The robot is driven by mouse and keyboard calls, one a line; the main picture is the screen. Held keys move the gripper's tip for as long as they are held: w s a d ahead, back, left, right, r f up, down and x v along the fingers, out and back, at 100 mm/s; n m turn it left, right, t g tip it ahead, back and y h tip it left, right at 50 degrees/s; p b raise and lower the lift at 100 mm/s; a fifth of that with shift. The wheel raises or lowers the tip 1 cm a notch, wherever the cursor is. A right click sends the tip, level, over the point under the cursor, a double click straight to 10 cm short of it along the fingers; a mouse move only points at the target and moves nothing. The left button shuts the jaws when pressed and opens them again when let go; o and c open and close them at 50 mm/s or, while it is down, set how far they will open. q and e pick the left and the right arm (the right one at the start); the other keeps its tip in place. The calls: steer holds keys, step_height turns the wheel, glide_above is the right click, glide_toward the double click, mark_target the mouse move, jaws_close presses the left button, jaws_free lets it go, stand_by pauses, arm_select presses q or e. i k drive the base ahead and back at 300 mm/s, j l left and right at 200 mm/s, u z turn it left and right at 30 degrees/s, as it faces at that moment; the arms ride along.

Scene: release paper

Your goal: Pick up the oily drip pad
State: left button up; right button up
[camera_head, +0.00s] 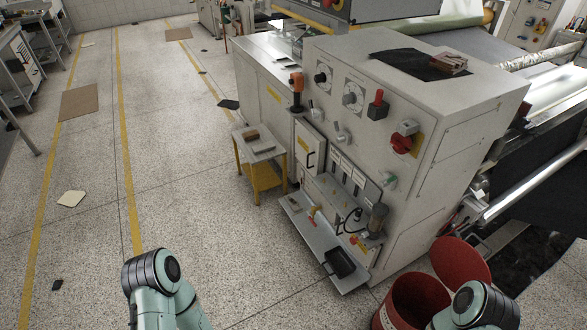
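I cannot tell for sure which thing is the oily drip pad. A dark, flat sheet (412,64) lies on top of the grey machine cabinet, with a brown block (450,63) on its right end. A small pale pad (71,198) lies on the floor at the left. A small black piece (57,285) lies on the floor at the lower left, and a dark flat piece (229,104) lies by the cabinet. My arms' pale green and dark grey links show at the bottom edge. Neither gripper is in view.
The machine cabinet (440,140) fills the centre right. A low metal tray (312,243) juts from its base, holding a black scoop-like thing (340,262). A small yellow-legged table (262,155) stands beside it. An open red bin (415,300) is at lower right. The left floor is mostly clear.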

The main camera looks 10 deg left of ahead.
mark_target(292, 201)
steer(key=i+j, duration=0.8)
steer(key=j, duration=0.2)
steer(key=i+j+z, duration=0.15)
steer(key=i+j, duration=0.85)
steer(key=i, duration=0.4)
steer(key=i+j, duration=0.15)
steer(key=i, duration=0.35)
steer(key=i+j, duration=0.1)
steer(key=i, duration=0.4)
